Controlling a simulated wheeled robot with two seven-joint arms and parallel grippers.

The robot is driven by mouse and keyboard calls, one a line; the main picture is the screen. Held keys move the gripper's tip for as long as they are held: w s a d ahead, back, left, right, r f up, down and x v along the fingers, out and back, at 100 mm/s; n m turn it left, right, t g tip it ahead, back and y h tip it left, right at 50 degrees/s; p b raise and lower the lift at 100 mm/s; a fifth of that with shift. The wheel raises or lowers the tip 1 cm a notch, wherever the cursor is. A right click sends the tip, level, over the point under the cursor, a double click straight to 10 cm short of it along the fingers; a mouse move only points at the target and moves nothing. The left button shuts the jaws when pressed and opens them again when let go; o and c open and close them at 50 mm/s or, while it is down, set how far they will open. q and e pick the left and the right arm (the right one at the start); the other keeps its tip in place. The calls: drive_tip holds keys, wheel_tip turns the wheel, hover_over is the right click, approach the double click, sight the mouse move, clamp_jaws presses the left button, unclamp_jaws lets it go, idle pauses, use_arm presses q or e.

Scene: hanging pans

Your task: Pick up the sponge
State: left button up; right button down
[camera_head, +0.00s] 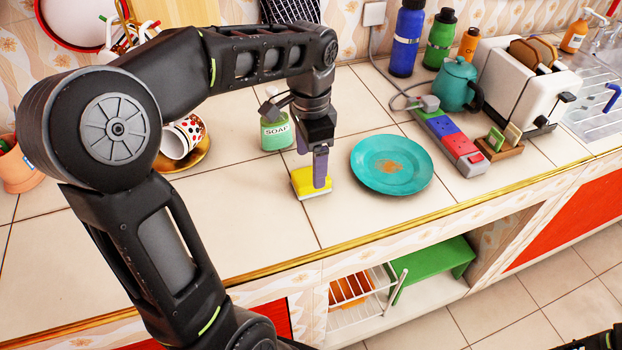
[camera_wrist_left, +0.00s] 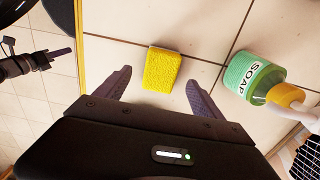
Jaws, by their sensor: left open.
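The yellow sponge (camera_head: 305,182) lies on the tiled counter, left of the teal plate, with a pale underside showing at its front edge. My left gripper (camera_head: 320,183) points down at it, and a finger covers part of its right side. In the left wrist view the sponge (camera_wrist_left: 162,70) shows ahead of the open fingers (camera_wrist_left: 158,86), roughly centred between them. The fingers are not closed on it. What seems to be my right gripper (camera_wrist_left: 58,52) shows at the left edge of the wrist view; its jaw state is unclear.
A green soap bottle (camera_head: 277,132) stands just behind the sponge; it also shows in the wrist view (camera_wrist_left: 250,77). The teal plate (camera_head: 365,181) with a brown stain is to the right. A cup (camera_head: 180,140) is at left. The counter's front edge is close.

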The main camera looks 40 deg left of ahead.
sight(311, 175)
use_arm(q)
drive_tip(key=shift+f, duration=0.2)
wheel_tip(311, 175, down, 5)
drive_tip(key=shift+w, duration=0.1)
idle(0.4)
drive_tip(key=shift+c, duration=0.4)
drive_tip(key=c, duration=1.3)
